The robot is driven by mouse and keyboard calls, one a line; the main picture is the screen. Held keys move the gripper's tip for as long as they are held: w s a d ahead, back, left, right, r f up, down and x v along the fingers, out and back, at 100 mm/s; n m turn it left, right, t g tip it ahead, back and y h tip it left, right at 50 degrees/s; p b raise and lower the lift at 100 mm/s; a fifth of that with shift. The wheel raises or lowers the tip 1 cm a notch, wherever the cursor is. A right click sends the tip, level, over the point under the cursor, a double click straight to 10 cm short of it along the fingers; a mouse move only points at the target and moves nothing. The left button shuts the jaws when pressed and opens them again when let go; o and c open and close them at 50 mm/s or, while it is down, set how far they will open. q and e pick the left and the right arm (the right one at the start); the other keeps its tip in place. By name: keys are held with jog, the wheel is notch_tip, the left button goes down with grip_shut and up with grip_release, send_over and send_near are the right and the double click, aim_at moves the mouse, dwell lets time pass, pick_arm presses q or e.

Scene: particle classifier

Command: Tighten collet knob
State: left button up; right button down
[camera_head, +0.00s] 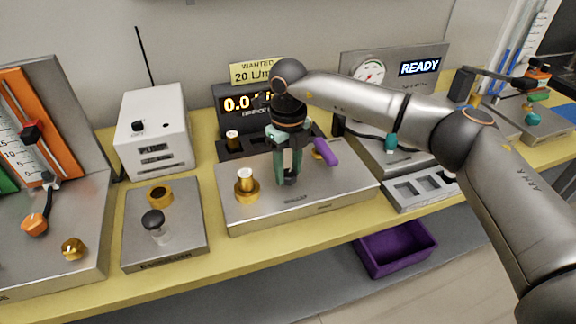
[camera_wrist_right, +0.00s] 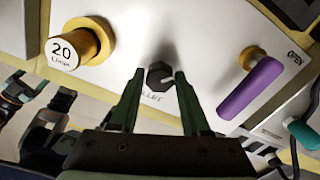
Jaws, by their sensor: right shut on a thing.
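The collet knob (camera_wrist_right: 160,77) is a small dark, faceted knob on the metal panel, just above the partly hidden collet lettering. My right gripper (camera_wrist_right: 155,82) has its two green fingers closed on either side of it. In the head view the right gripper (camera_head: 288,176) points down at the panel, with the dark knob (camera_head: 290,177) low between its fingertips. The metal box (camera_head: 330,197) carries the knob, a brass fitting with a white-topped cap marked 20 (camera_wrist_right: 62,52) and a purple lever (camera_wrist_right: 250,88). My left gripper is not in view.
Left of the box stands a plate (camera_head: 190,245) with a brass ring and a black-topped plunger. A white instrument with an antenna (camera_head: 155,130) is behind it. A grey tray (camera_head: 415,190) lies to the right, and a purple bin (camera_head: 398,250) sits below the yellow bench.

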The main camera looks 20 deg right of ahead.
jog(key=shift+m, duration=1)
jog(key=m+p, duration=0.1)
jog(key=m, duration=0.3)
jog(key=shift+d+m+p, duration=0.1)
jog(key=shift+m+p, duration=0.25)
jog(key=shift+m, duration=0.85)
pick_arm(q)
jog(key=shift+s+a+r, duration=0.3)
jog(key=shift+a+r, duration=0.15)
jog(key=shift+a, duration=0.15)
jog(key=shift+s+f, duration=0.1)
pick_arm(e)
jog(key=shift+m, duration=0.4)
jog(key=shift+c, duration=1.8)
grip_release()
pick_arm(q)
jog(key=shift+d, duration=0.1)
pick_arm(e)
jog(key=shift+r, duration=0.1)
